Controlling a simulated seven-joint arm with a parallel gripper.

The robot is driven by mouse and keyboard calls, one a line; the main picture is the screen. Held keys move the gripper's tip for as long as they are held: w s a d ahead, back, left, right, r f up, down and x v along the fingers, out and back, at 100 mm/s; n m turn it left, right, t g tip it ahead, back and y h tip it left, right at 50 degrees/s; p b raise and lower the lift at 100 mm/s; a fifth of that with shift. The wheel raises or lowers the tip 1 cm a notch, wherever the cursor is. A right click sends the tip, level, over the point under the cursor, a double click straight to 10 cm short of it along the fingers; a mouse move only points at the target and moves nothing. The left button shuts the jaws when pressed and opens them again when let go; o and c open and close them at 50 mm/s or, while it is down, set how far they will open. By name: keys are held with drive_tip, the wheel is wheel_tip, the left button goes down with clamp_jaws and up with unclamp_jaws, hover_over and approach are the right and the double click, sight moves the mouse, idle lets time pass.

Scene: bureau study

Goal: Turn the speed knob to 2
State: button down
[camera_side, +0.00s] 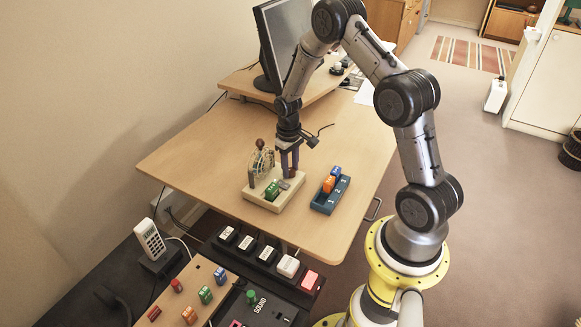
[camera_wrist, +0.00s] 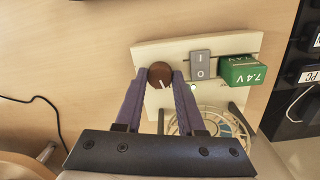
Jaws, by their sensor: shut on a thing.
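The brown round speed knob (camera_wrist: 160,73) with a white pointer line sits on a cream base plate (camera_wrist: 148,52). My gripper (camera_side: 289,168) points down over the plate, its two purple fingers shut on opposite sides of the knob. In the wrist view the pointer aims down and slightly right; I cannot read which number it meets. In the side view the fingers hide the knob. A round fan-like frame (camera_side: 261,163) stands on the plate.
A blue rack (camera_side: 322,205) with orange and blue blocks stands right of the plate. A monitor (camera_side: 283,35) stands at the back. Labelled switches (camera_side: 267,254) and a control panel lie beyond the table's front edge. The table's left side is clear.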

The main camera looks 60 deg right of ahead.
drive_tip(key=m, duration=0.3)
drive_tip(key=shift+w+m, duration=0.1)
drive_tip(key=shift+m, duration=2)
drive_tip(key=c, duration=0.5)
unclamp_jaws()
wheel_tip(320, 180, up, 14)
drive_tip(key=shift+w+a, duration=0.15)
